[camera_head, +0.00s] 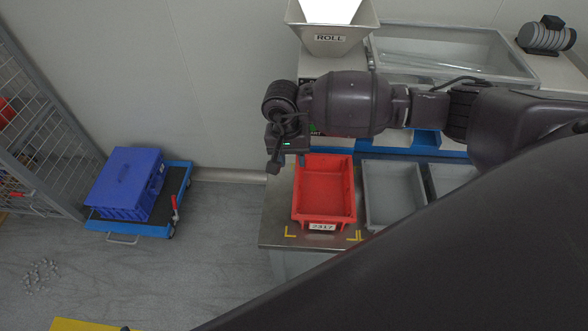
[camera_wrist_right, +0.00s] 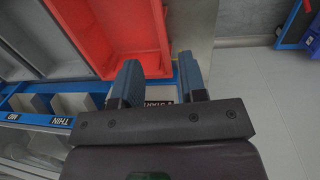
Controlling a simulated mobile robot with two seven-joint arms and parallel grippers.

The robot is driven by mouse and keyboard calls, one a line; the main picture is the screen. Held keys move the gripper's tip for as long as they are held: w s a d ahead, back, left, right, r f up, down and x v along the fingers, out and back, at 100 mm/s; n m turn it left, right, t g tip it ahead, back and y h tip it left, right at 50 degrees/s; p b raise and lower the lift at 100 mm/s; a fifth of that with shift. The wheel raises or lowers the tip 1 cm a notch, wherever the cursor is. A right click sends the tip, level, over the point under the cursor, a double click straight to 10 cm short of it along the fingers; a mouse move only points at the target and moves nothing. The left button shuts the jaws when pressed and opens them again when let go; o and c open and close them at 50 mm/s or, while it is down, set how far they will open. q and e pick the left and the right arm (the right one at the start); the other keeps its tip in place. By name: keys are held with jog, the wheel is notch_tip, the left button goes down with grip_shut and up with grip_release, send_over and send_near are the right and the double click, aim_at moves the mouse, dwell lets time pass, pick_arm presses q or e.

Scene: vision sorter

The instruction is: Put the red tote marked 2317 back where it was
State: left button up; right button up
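The red tote (camera_head: 324,205) with a white label reading 2317 sits empty on the metal bench (camera_head: 278,215), at its left end. Yellow corner marks (camera_head: 290,233) show on the bench just in front of the tote's front corners. My right gripper (camera_head: 287,164) is at the tote's back left corner, at about rim height or above; I cannot tell if it touches. In the right wrist view the red tote (camera_wrist_right: 130,30) lies beyond the fingers, and the right gripper (camera_wrist_right: 160,85) has its fingers apart with nothing between them. My left gripper is not in view.
A grey tote (camera_head: 392,195) stands right of the red one, with another (camera_head: 450,178) beyond it. A hopper marked ROLL (camera_head: 332,40) and a clear-sided bin (camera_head: 450,55) are behind. A blue crate (camera_head: 125,185) rests on a cart (camera_head: 178,185) at left. The floor between is clear.

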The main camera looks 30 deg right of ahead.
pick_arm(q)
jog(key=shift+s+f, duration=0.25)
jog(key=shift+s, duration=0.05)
pick_arm(e)
notch_tip(320, 180, up, 2)
jog(key=shift+w+a+r, duration=0.1)
jog(key=shift+r, duration=0.1)
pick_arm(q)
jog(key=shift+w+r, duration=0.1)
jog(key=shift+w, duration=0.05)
